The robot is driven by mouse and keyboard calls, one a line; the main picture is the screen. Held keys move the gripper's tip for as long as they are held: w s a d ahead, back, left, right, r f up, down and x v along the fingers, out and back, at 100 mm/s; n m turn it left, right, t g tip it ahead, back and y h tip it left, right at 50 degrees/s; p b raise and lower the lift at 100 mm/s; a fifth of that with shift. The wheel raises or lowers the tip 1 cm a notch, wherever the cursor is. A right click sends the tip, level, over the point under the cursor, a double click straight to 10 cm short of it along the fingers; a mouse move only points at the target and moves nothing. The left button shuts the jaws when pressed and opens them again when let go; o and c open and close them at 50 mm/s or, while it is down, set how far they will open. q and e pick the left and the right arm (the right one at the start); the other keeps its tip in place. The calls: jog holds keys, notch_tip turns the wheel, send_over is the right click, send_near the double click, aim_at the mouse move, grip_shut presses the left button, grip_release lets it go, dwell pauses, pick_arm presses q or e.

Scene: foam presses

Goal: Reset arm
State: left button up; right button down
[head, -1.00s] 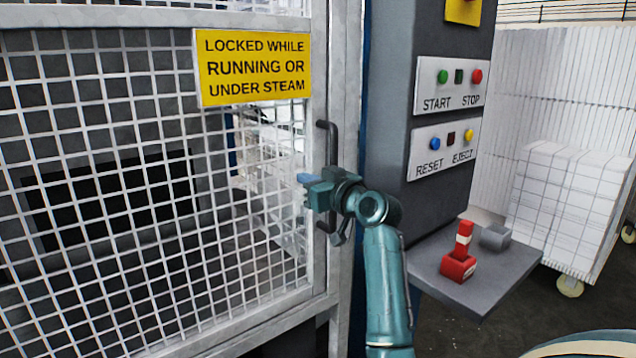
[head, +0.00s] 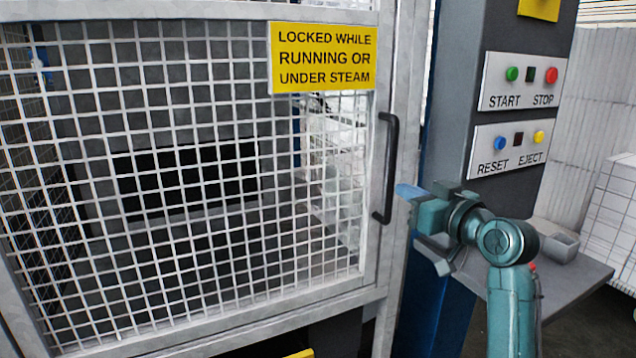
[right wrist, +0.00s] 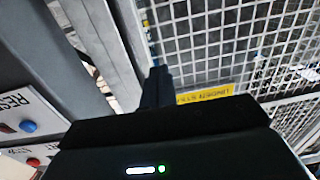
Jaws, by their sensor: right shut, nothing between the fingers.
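My right gripper (head: 410,192) is shut and empty, its blue fingertips pointing left, just right of the dark door handle (head: 387,168) in the head view. It appears apart from the handle. In the right wrist view the closed dark fingers (right wrist: 157,88) show in front of the mesh door (right wrist: 235,45). The mesh door (head: 200,205) looks closed in the head view, with a yellow warning sign (head: 322,58) at its upper right. My left gripper is not in view.
The control column right of the door carries START and STOP buttons (head: 532,74) above RESET and EJECT buttons (head: 520,139). White stacked blocks (head: 615,215) stand at the far right.

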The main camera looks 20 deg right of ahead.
jog(key=s+a+f+g+p, duration=0.2)
jog(key=a+f, duration=0.3)
jog(key=f, duration=0.7)
jog(key=s+a+f+g+p, duration=0.1)
jog(key=s+a+f+g, duration=0.1)
jog(key=a+f, duration=0.65)
pick_arm(q)
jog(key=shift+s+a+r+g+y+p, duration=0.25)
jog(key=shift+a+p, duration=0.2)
jog(key=shift+p, duration=0.15)
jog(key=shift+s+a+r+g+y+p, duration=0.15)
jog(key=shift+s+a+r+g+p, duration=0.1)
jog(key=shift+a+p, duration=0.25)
pick_arm(e)
jog(key=s+a+f+n+g+y, duration=0.1)
jog(key=s+a+f, duration=0.4)
jog(key=s+f, duration=0.2)
jog(key=s+a+f+n+g+y, duration=0.1)
jog(key=s+a+f+g, duration=0.1)
jog(key=s+a+f, duration=0.3)
jog(key=s+f, duration=0.3)
jog(key=s, duration=0.2)
jog(key=shift+s+a+f, duration=0.2)
jog(key=shift+a+f, duration=0.05)
jog(key=shift+a, duration=0.1)
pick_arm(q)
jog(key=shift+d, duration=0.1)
